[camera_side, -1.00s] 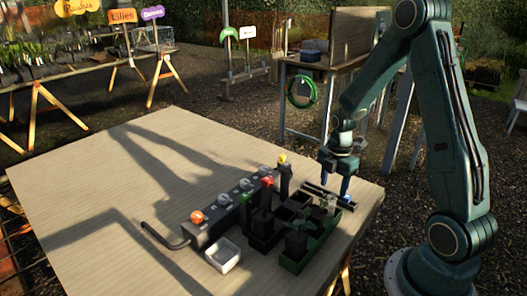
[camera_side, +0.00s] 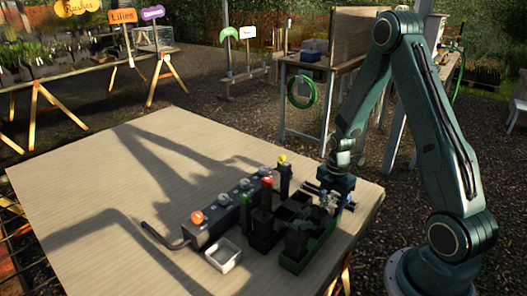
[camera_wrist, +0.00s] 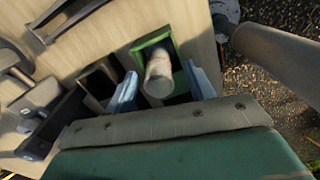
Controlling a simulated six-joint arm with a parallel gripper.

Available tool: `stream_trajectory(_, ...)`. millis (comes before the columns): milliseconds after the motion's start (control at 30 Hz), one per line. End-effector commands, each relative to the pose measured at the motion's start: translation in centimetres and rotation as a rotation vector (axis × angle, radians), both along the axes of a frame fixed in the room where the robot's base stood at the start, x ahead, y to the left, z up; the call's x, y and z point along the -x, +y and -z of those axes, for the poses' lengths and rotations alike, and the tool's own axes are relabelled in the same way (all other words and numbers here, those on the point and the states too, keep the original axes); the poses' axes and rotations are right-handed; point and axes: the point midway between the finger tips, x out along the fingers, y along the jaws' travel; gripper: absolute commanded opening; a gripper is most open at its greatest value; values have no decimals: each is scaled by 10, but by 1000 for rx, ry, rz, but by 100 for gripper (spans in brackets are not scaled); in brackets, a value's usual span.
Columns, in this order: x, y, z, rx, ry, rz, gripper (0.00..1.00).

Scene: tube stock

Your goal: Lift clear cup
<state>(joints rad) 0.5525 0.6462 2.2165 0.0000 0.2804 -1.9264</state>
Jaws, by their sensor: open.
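The clear cup (camera_wrist: 158,72) stands in a green-edged compartment of the rack (camera_wrist: 165,42) in the wrist view. It looks like a pale, see-through tube with a rounded end toward the camera. My gripper (camera_wrist: 163,88) is open, with one blue finger on each side of the cup. A small gap shows on both sides; contact cannot be told. In the side view my gripper (camera_side: 336,196) is low over the back right end of the green rack (camera_side: 318,252), and hides most of the cup.
Dark compartments and tubes, some with red, green and yellow caps (camera_side: 282,158), crowd the rack's left side. A black block with round knobs (camera_side: 210,226) and a small white tray (camera_side: 223,255) stand beside it. The table's left half (camera_side: 100,190) is clear.

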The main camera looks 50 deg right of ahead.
Motion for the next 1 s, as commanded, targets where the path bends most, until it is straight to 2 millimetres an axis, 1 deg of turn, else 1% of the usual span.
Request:
stream_trajectory(100, 0, 0, 10, 0, 1, 0, 54)
stream_trajectory(233, 0, 0, 15, 0, -1, 0, 54)
stream_trajectory(733, -1, 0, 16, 1, -1, 0, 54)
stream_trajectory(767, -1, 0, 16, 1, -2, 0, 52)
stream_trajectory(800, -1, 0, 15, 1, -2, 0, 44)
stream_trajectory(867, -1, 0, 15, 0, -2, 0, 32)
stream_trajectory(900, -1, 0, 15, 1, -2, 0, 25)
stream_trajectory(1000, -1, 0, 15, 1, -2, 0, 6)
